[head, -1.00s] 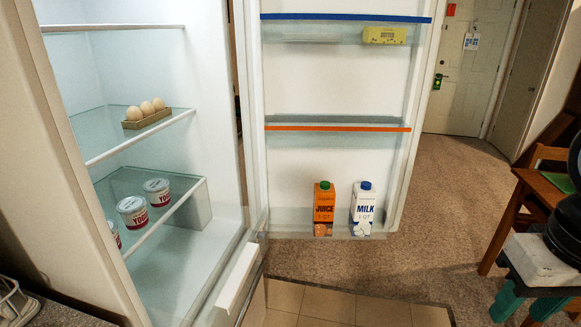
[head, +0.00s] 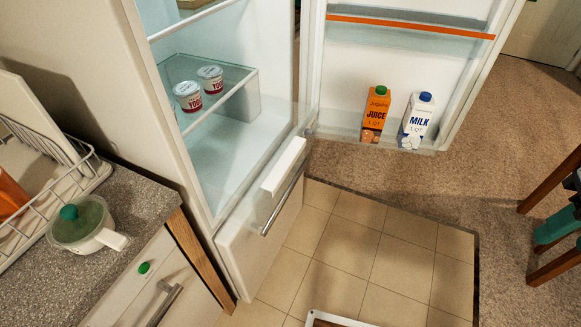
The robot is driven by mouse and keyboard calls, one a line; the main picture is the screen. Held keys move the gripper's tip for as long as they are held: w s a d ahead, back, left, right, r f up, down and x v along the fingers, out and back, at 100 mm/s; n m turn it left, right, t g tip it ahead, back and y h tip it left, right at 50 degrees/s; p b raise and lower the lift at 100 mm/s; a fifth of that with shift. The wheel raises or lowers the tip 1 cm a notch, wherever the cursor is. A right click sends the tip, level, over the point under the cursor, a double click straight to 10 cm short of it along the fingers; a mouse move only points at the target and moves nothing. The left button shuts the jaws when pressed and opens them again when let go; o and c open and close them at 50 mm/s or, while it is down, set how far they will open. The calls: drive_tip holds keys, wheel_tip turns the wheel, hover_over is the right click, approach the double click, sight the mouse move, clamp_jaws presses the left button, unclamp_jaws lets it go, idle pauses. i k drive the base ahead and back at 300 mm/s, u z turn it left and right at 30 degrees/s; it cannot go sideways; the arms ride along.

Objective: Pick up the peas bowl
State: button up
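A small white bowl (head: 84,228) with a clear lid, a green knob and a white side handle stands on the grey speckled counter (head: 133,205) at the left of the head view. Something greenish shows faintly under its lid. It looks like the peas bowl, but no label can be read. It stands upright beside the dish rack, with its handle pointing right. My gripper is not in view.
A wire dish rack (head: 88,180) holding a white board is close behind the bowl. The fridge (head: 265,185) stands open, with yogurt cups (head: 187,96) inside, and juice (head: 376,112) and milk (head: 418,118) in its door. The tiled floor (head: 365,240) before it is mostly clear.

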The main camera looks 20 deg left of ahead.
sight(108, 236)
drive_tip(key=u, duration=2.2)
drive_tip(key=k, duration=0.35)
drive_tip(key=z, duration=1.15)
